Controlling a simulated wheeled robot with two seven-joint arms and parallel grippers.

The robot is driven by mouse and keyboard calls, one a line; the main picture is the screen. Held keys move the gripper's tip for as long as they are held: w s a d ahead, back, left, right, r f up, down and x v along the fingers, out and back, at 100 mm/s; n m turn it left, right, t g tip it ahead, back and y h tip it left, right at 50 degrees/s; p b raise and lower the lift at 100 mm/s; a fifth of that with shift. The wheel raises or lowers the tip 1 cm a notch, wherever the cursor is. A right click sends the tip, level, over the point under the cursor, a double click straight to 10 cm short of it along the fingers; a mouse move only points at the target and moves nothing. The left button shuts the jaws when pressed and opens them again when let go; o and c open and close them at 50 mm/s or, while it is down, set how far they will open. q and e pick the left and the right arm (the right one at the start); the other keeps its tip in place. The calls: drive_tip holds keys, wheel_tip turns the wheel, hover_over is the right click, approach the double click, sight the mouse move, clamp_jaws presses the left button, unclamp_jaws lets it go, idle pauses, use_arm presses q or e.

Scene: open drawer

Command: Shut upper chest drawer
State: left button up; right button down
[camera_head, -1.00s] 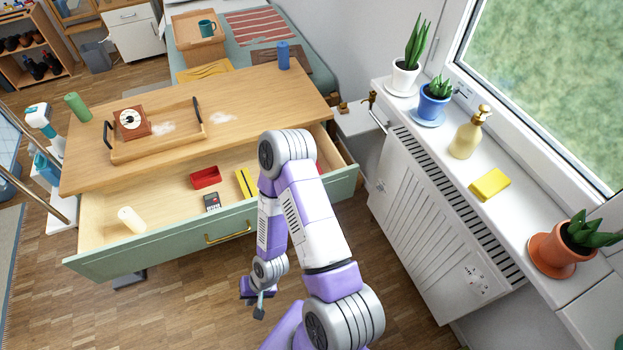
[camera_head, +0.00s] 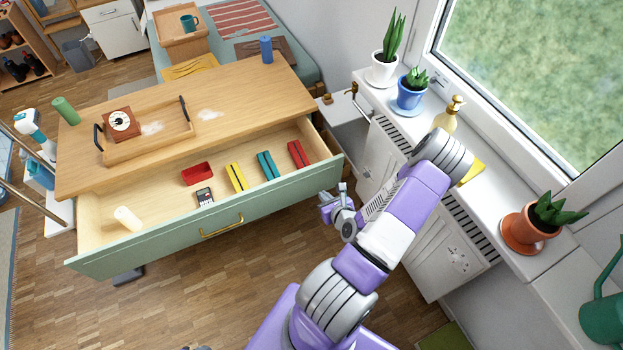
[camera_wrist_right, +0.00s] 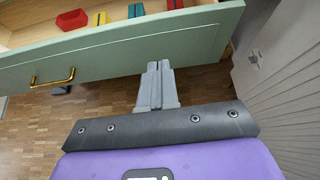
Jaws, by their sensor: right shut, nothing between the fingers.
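The upper chest drawer (camera_head: 225,222) is pulled far open, with a pale green front and a brass handle (camera_head: 221,228). In the right wrist view the drawer front (camera_wrist_right: 120,52) crosses the top, with its handle (camera_wrist_right: 53,79) at left. My right gripper (camera_head: 343,188) is shut and empty, in front of the drawer front near its right end. In the wrist view its closed fingertips (camera_wrist_right: 159,66) point at the lower part of the front; I cannot tell whether they touch it. My left gripper is not in view.
The drawer holds a red box (camera_head: 197,174), a white cylinder (camera_head: 128,218) and several coloured items. A radiator (camera_head: 385,165) and windowsill with plants lie close on the right.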

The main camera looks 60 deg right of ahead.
drive_tip(key=b, duration=0.3)
approach(305, 173)
wheel_tip(305, 173, down, 3)
drive_tip(key=w+d, duration=0.1)
drive_tip(key=w, duration=0.1)
drive_tip(key=w+d, duration=0.1)
drive_tip(key=w, duration=0.1)
drive_tip(key=shift+d+f, duration=0.1)
drive_tip(key=shift+d, duration=0.1)
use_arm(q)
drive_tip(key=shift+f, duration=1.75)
use_arm(e)
drive_tip(key=shift+w+d, duration=0.25)
drive_tip(key=shift+w, duration=0.1)
